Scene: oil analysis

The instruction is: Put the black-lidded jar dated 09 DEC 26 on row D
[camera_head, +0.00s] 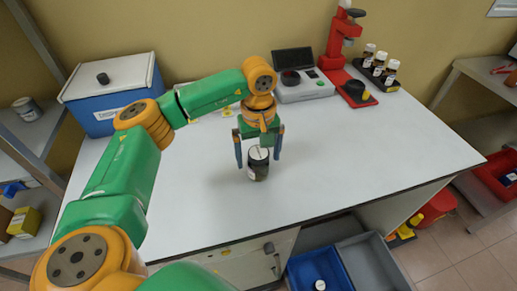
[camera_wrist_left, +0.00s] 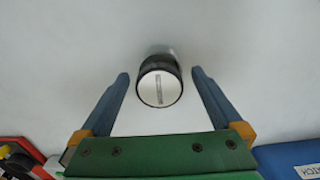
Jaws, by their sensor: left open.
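A dark jar (camera_head: 258,170) with a black lid stands upright on the white table. A pale round label with a printed line covers most of its lid in the left wrist view (camera_wrist_left: 159,88); the date is too small to read. My left gripper (camera_head: 258,160) is open above the table, its blue fingers down on either side of the jar. In the left wrist view the jar's lid lies between the two fingertips (camera_wrist_left: 161,76), with a gap on each side. Row D cannot be made out in either view. My right gripper is not in view.
A blue box with a white lid (camera_head: 113,95) stands at the back left. A scale (camera_head: 303,90), a red stand (camera_head: 341,40) and several bottles on a black rack (camera_head: 376,73) stand at the back. The table's right side (camera_head: 400,140) is clear.

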